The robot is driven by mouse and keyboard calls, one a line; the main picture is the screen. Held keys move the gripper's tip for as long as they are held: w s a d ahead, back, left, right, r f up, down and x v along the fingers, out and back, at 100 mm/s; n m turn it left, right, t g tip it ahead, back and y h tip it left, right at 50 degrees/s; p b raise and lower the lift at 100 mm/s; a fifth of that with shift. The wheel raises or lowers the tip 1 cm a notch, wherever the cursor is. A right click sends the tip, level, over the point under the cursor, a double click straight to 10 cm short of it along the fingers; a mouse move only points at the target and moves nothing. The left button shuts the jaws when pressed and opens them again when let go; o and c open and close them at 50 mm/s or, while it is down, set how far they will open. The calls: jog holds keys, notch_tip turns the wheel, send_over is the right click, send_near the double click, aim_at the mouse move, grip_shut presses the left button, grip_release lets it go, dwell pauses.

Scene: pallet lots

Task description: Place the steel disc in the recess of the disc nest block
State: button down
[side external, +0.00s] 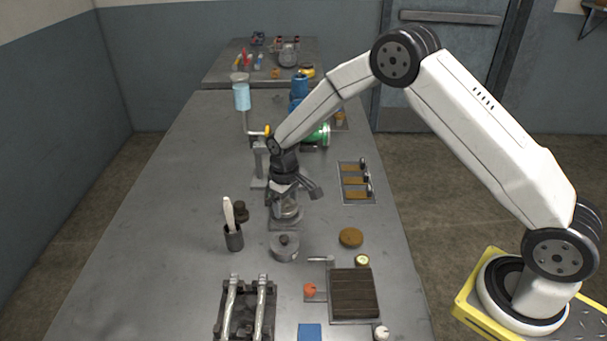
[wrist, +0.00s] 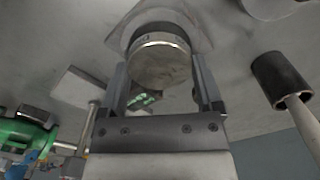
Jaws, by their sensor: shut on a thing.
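My gripper (side external: 285,198) points down over the left-middle of the table in the side view. In the wrist view my gripper (wrist: 159,64) has a finger on each side of a round steel disc (wrist: 160,66) and is shut on it. The disc's flat face and bright rim show between the fingers. A grey block (side external: 283,226), apparently the disc nest block, is directly below my gripper. In the wrist view a pale grey surface (wrist: 200,28) shows behind the disc. The recess is hidden, and I cannot tell whether the disc touches the block.
A dark cup with a brush (side external: 234,238) and a small dark knob (side external: 241,211) are to the left. A round brown disc (side external: 351,238) lies at the right. A grey stand (side external: 259,165) rises behind. The table's far left is clear.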

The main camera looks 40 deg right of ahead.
aim_at(286, 206)
jog(key=shift+f, duration=0.6)
grip_release()
notch_tip(286, 206, up, 13)
jog(key=shift+r, duration=0.15)
dwell(0.8)
dwell(0.5)
jog(key=s+d+m+t, duration=0.2)
jog(key=s+d, duration=0.1)
jog(key=s, duration=2)
jog(key=shift+t, duration=0.3)
jog(key=shift+s, duration=0.1)
